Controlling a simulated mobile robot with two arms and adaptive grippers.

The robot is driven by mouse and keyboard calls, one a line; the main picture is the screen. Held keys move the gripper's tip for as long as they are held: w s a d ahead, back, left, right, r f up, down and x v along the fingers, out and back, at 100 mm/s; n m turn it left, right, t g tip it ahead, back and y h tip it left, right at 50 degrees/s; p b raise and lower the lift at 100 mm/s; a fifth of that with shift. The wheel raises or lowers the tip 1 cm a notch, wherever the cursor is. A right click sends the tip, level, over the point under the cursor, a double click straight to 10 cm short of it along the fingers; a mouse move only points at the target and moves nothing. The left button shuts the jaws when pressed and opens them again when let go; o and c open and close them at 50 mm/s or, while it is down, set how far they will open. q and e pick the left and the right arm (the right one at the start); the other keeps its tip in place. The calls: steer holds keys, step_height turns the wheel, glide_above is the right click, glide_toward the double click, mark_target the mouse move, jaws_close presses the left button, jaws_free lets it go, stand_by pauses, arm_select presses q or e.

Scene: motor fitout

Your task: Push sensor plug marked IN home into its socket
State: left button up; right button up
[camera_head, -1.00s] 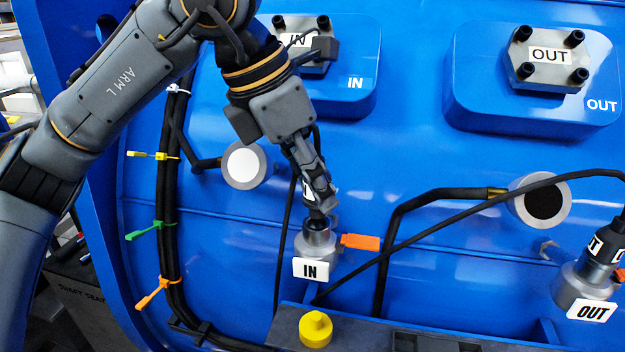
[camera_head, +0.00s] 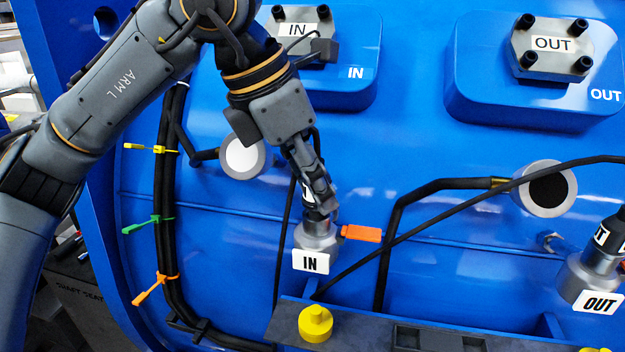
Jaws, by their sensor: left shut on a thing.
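The IN socket (camera_head: 317,240) is a grey metal cylinder on the blue housing, with a white IN label (camera_head: 311,262) in front of it. My left gripper (camera_head: 322,205) is shut on the black sensor plug (camera_head: 315,215), whose white mark is mostly covered by the fingers. The plug stands at the mouth of the socket, its lower end at or inside the rim. I cannot tell how deep it sits. An orange tag (camera_head: 361,233) sticks out to the right of the socket. My right gripper is not in view.
The OUT socket (camera_head: 582,277) at the right holds a black plug (camera_head: 607,245). A black cable crosses the panel. A dark ledge (camera_head: 376,330) with a yellow knob (camera_head: 315,323) lies below the IN socket. Tied cables with coloured tags run down the left.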

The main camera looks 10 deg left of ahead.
arm_select(q)
steer(key=shift+f+b, duration=0.7)
steer(key=shift+f, duration=0.15)
steer(key=o, duration=1.2)
steer(key=shift+r, duration=0.1)
steer(key=shift+o, duration=0.2)
steer(key=shift+r, duration=0.1)
steer(key=v, duration=1.1)
steer(key=shift+s+a+r, duration=0.15)
steer(key=shift+s+r, duration=0.05)
steer(key=shift+r, duration=0.15)
